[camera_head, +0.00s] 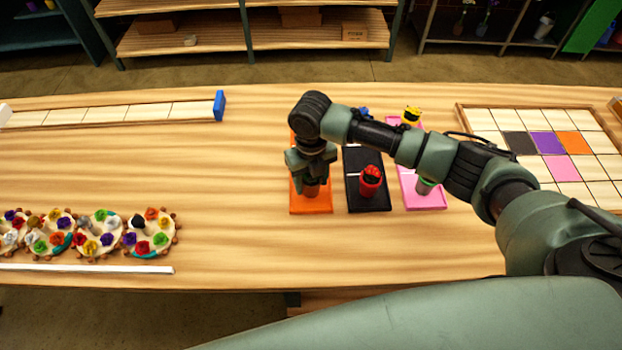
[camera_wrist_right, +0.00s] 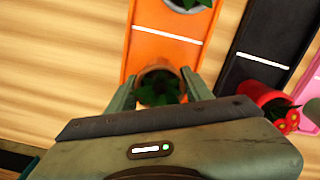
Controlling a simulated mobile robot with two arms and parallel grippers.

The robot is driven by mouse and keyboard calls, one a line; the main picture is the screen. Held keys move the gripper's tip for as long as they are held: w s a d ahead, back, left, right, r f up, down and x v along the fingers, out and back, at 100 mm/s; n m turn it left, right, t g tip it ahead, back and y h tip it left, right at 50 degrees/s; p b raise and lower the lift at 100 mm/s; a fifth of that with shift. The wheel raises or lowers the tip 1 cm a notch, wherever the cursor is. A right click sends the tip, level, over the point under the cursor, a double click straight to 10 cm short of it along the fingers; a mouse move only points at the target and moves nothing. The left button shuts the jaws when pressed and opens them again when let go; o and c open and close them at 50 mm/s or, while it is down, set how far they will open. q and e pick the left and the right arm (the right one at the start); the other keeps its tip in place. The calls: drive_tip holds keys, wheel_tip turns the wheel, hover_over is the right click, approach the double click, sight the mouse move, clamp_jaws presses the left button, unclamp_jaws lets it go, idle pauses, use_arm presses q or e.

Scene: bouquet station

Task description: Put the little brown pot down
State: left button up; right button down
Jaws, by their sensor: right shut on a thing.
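My right gripper (camera_head: 312,172) points down over the near half of the orange mat (camera_head: 298,207) and is shut on the little brown pot (camera_head: 312,191). In the right wrist view the brown pot (camera_wrist_right: 160,67) sits between the two fingers, with dark green leaves inside it. The orange mat (camera_wrist_right: 152,48) lies under it, crossed by a white line. I cannot tell whether the pot's base touches the mat. A grey pot with a green plant (camera_wrist_right: 186,4) stands on the mat's other half, beyond the line. My left gripper is not in view.
Right of the orange mat, a black mat (camera_head: 366,205) holds a red pot (camera_head: 370,187) with red flowers. A pink mat (camera_head: 425,203) lies beyond, partly behind my arm. A tile grid (camera_head: 497,120) is at right; round flower-covered pieces (camera_head: 100,236) at left. Table between is clear.

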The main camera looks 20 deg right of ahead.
drive_tip(key=shift+f, duration=0.15)
drive_tip(key=c, duration=0.6)
unclamp_jaws()
wheel_tip(320, 180, up, 11)
drive_tip(key=b, duration=0.3)
drive_tip(key=shift+r, duration=0.7)
